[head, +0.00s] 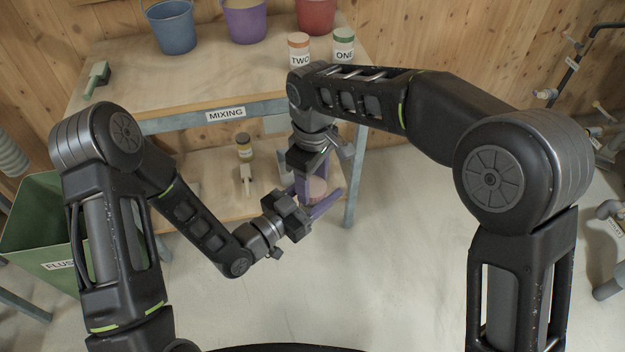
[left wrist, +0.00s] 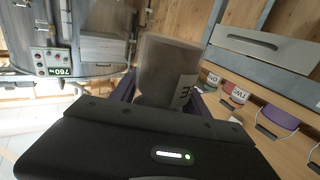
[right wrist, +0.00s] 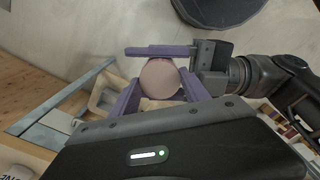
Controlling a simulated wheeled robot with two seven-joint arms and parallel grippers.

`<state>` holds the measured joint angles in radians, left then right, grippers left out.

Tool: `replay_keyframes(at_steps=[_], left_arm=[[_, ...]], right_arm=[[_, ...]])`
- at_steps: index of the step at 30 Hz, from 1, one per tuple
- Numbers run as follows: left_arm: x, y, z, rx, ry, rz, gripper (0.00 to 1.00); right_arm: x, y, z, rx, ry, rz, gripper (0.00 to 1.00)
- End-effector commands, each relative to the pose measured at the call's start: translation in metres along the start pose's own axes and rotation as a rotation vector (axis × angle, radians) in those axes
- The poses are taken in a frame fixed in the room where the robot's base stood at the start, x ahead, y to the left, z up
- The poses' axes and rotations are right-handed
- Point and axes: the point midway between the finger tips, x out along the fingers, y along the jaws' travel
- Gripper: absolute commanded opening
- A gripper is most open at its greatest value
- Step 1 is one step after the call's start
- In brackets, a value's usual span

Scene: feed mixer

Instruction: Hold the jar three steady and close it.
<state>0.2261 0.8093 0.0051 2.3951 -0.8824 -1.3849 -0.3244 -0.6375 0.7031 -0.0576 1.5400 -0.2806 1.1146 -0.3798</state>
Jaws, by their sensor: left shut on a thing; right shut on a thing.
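Jar three shows between both grippers in the head view, mostly hidden by them; its pinkish round lid (head: 316,189) shows there. In the left wrist view the grey-brown jar (left wrist: 165,65), with part of a label, stands between the purple fingers of my left gripper (head: 318,207), which is shut on it. My right gripper (head: 309,178) comes from above, its purple fingers on either side of the lid (right wrist: 160,78) in the right wrist view; it is shut on the lid. A left finger lies close beside the lid. Whether the lid is fully seated I cannot tell.
A green flush bin (head: 45,225) is left. The floor in front is clear.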

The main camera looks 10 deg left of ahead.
Motion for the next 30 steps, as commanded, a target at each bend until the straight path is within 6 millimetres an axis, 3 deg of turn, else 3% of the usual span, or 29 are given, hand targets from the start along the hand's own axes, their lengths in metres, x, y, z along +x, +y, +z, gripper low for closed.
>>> replay_keyframes(at_steps=[8, 14, 15, 24, 30], left_arm=[[0.0001, 0.0002, -0.0004, 0.0, 0.001, 0.0, 0.0], [0.0, 0.0002, -0.0004, 0.0, 0.001, 0.001, 0.0], [0.0, 0.0002, -0.0004, 0.0, 0.001, 0.001, 0.0], [0.0001, 0.0002, -0.0004, 0.0, 0.001, 0.0, 0.0], [0.0002, 0.0, -0.0005, 0.0, 0.001, 0.0, 0.0]], right_arm=[[-0.0002, 0.0004, 0.0, 0.0, 0.0, 0.001, 0.05], [-0.0003, 0.0005, 0.0, 0.011, 0.001, 0.001, 0.05], [-0.0003, 0.0005, 0.0, 0.01, 0.001, 0.001, 0.54], [-0.0002, 0.0003, 0.0, 0.01, 0.0, 0.001, 0.79], [-0.0002, -0.0002, -0.0001, 0.01, 0.0, 0.0, 0.79]])
